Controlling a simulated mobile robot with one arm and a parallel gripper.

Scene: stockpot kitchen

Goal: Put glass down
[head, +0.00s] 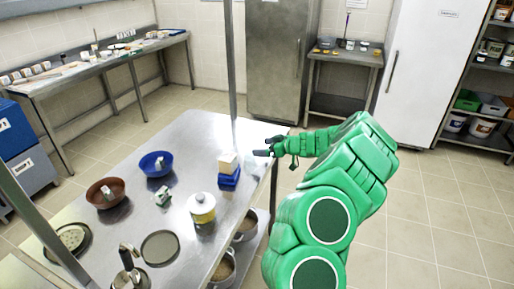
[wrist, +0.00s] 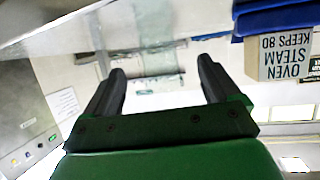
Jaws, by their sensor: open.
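My gripper (head: 268,147) is at the far right corner of the steel table (head: 200,135) in the head view. In the wrist view my gripper (wrist: 162,75) is open, with its two dark fingers wide apart. A clear glass-like shape (wrist: 158,62) shows between and beyond the fingertips, with a gap on each side. The wrist picture looks upside down, with the table surface along its top, and the shape seems to stand on it. Its outline is faint. I cannot make the glass out in the head view.
A pale box (head: 227,163) sits on a blue box (head: 229,178) near my gripper. A yellow-white pot (head: 202,208), blue bowl (head: 155,163) and brown bowl (head: 106,193) stand on the table. A steel post (head: 230,70) rises behind it. Floor is clear at right.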

